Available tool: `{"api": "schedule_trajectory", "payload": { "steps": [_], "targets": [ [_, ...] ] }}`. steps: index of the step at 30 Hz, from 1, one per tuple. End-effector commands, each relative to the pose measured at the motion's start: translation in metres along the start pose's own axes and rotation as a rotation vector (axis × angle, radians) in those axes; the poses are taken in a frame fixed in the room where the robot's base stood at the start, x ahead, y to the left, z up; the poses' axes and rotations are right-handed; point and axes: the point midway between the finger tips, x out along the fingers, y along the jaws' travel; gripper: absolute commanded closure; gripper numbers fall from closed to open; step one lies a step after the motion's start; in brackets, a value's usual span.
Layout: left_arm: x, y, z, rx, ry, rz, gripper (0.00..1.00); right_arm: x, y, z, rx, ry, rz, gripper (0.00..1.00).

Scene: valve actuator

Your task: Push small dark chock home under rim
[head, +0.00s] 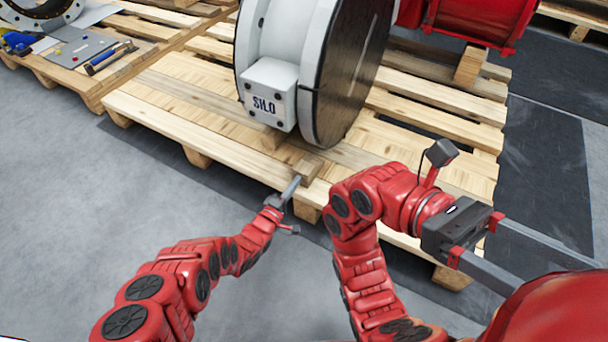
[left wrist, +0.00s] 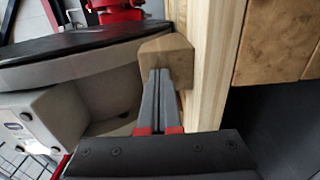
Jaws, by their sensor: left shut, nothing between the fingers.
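The small brown wooden chock (head: 309,166) sits on the pallet's near edge, close to the lower edge of the big white valve body (head: 312,70) with its dark disc face. In the left wrist view the chock (left wrist: 165,55) lies straight ahead of my fingertips, beside the grey curved rim (left wrist: 100,70). My left gripper (head: 296,182) is shut and empty; its fingertips (left wrist: 160,73) are at the chock's near face and seem to touch it. How far the chock sits under the rim is hard to tell. My right gripper (head: 530,262) is open and empty, its fingers wide apart.
The white SILO box (head: 270,95) juts from the valve just left of the chock. Pallet slats (head: 180,105) lie bare around the valve. A red actuator (head: 480,20) stands behind. A second pallet with tools (head: 110,60) is at the upper left. Grey floor is clear in front.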

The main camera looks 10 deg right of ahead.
Motion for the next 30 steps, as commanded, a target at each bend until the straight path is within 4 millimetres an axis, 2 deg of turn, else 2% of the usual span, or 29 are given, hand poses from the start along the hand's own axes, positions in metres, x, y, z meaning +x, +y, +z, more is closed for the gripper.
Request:
{"api": "schedule_trajectory", "payload": {
  "steps": [1,30],
  "targets": [
    [0.001,0.000,0.000,0.000,0.000,0.000,1.00,0.003,-0.003,-0.006,0.009,0.029,-0.003,0.00],
    [0.010,0.000,0.000,0.000,0.000,0.001,1.00,0.017,0.008,-0.024,0.037,0.153,0.074,0.00]
  ]
}}
